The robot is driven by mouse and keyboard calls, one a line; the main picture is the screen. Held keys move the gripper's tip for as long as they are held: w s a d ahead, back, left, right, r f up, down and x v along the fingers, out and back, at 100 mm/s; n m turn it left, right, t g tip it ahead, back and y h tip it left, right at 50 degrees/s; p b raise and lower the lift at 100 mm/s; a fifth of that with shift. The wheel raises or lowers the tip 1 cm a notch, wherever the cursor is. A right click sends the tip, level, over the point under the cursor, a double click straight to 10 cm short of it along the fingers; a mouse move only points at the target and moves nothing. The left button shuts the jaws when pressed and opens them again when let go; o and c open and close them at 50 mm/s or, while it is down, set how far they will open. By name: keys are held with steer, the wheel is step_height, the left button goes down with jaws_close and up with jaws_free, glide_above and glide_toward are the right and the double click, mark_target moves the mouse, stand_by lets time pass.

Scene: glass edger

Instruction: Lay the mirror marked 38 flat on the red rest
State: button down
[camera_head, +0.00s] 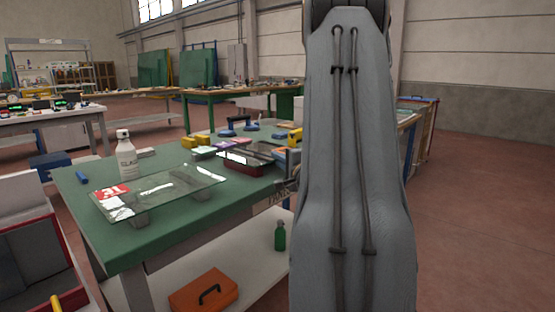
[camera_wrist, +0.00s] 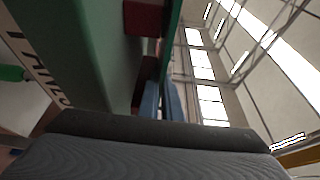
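A dark red low support (camera_head: 241,167), which looks like the red rest, stands on the green table (camera_head: 165,232) just left of my arm. Its top looks dark and glossy; I cannot tell whether a panel lies on it. In the wrist view two red blocks (camera_wrist: 144,17) show beside the tilted green table edge. No mark 38 is readable in either view, so I cannot pick out that mirror. My arm hides my gripper in the head view. A broad dark grey part of mine fills the bottom of the wrist view, and no fingertips are clear.
A clear glass sheet (camera_head: 172,187) with a red label lies raised on grey supports, beside a white bottle (camera_head: 126,158). Yellow and blue items crowd the table's back. Below are an orange case (camera_head: 204,291) and green bottle (camera_head: 280,236). Floor at right is clear.

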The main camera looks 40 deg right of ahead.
steer(key=c, duration=1.9)
jaws_free()
steer(key=shift+s+f, duration=0.1)
steer(key=shift+f, duration=0.05)
steer(key=v, duration=0.7)
steer(key=shift+s, duration=0.3)
